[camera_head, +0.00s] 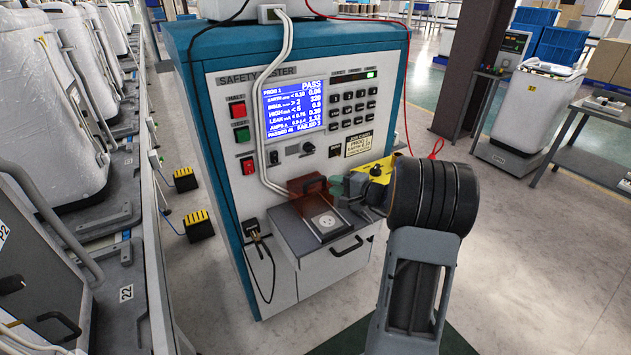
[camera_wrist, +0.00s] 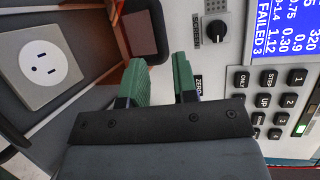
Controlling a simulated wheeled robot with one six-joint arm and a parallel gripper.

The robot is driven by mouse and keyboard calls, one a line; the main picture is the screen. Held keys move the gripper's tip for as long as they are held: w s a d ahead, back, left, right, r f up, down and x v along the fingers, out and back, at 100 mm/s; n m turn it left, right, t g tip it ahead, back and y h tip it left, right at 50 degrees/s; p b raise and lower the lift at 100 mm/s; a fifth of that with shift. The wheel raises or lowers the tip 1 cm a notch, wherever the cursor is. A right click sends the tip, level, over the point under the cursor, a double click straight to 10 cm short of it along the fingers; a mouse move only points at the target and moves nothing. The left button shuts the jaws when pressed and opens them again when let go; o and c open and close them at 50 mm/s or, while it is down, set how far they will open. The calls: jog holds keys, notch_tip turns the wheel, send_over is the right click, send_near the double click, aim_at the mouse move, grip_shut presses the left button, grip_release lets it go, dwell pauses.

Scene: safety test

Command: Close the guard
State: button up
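The guard (camera_head: 303,187) is a small translucent red-brown cover at the back of the shelf on the safety tester (camera_head: 228,70). It stands raised behind the socket plate (camera_head: 324,223), which is uncovered. In the wrist view, the guard (camera_wrist: 141,33) shows at the top, its far part cut off by the frame edge. The white socket (camera_wrist: 40,64) lies to its left. My gripper (camera_head: 347,186) is at the right of the guard, partly hidden by my arm. In the wrist view its green fingers (camera_wrist: 160,82) are apart with nothing between them, just below the guard; contact is unclear.
A black drawer handle (camera_head: 345,246) is in front of the socket. The tester's screen (camera_head: 294,106) reads PASS, with a keypad (camera_head: 347,108) beside it. White cables (camera_head: 268,140) hang down the panel to the shelf. A knob (camera_wrist: 216,28) sits right of the fingers.

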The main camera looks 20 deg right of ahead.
aim_at(318, 181)
jog(key=x, duration=0.7)
jog(key=shift+w+a, duration=0.15)
jog(key=shift+w, duration=0.1)
grip_shut()
